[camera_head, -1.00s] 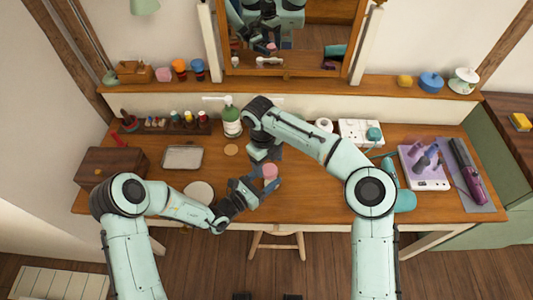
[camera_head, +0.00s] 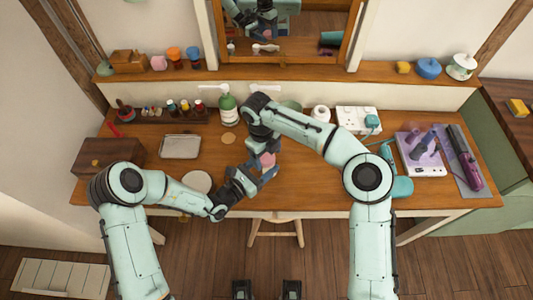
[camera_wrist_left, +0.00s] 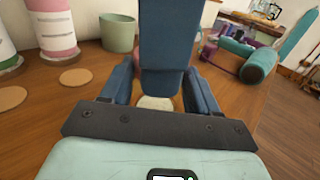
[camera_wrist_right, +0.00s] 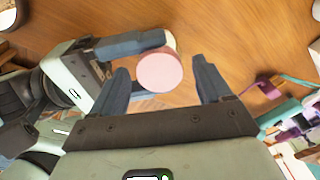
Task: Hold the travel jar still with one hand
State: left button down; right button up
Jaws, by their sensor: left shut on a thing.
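The travel jar with its round pink lid (camera_head: 267,160) is above the front middle of the desk. My left gripper (camera_head: 262,176) is shut on it from the left. The left wrist view shows a pale part of the jar (camera_wrist_left: 155,102) between the fingers, with the rest hidden by a blue finger of my right gripper. My right gripper (camera_wrist_right: 162,82) is open above the jar. In the right wrist view the lid (camera_wrist_right: 160,72) lies between its spread fingers, with a left gripper finger beside it. I cannot tell whether the right fingers touch the lid.
A green pump bottle (camera_head: 228,110), a cork disc (camera_head: 228,138), a metal tray (camera_head: 180,146) and a pale round disc (camera_head: 196,182) are on the desk left of the grippers. A purple stand (camera_head: 421,155) and a dark mat (camera_head: 465,160) are at the right.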

jog(key=shift+a+r, duration=0.15)
jog(key=shift+r, duration=1)
jog(key=shift+a+r, duration=0.1)
jog(key=shift+r, duration=1)
jog(key=o, duration=0.4)
pick_arm(q)
jog(key=shift+c, duration=0.9)
grip_release()
pick_arm(e)
jog(key=shift+o, duration=0.2)
pick_arm(q)
jog(key=b+v, duration=0.1)
jog(key=v, duration=1.2)
jog(key=shift+s+a+r, duration=0.1)
jog(key=shift+s, duration=0.05)
pick_arm(e)
jog(key=shift+s+f, duration=0.25)
jog(key=shift+f, duration=0.8)
